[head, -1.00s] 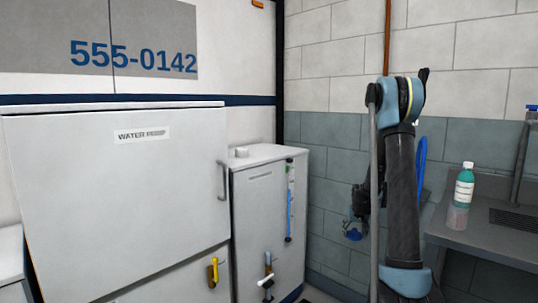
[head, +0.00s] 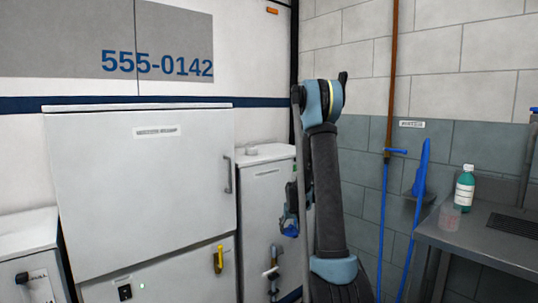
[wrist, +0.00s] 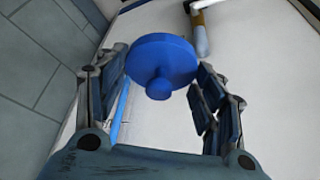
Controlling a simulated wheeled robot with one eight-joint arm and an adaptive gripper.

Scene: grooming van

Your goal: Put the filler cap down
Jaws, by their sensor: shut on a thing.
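The filler cap (wrist: 162,62) is a round blue disc with a small knob. In the wrist view it sits between the two fingers of my gripper (wrist: 160,85), which is shut on it. In the head view the cap (head: 290,230) is a small blue shape at my gripper (head: 288,218), in front of the narrow white tank cabinet (head: 262,200). The cap is held in the air, and my arm hides part of the cabinet.
A large white cabinet (head: 145,195) with a handle stands left of the tank. A yellow lever (head: 218,260) and a valve (head: 272,270) are low down. At right, a grey bench (head: 480,245) holds a teal bottle (head: 464,188). A blue hose (head: 381,230) hangs on the wall.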

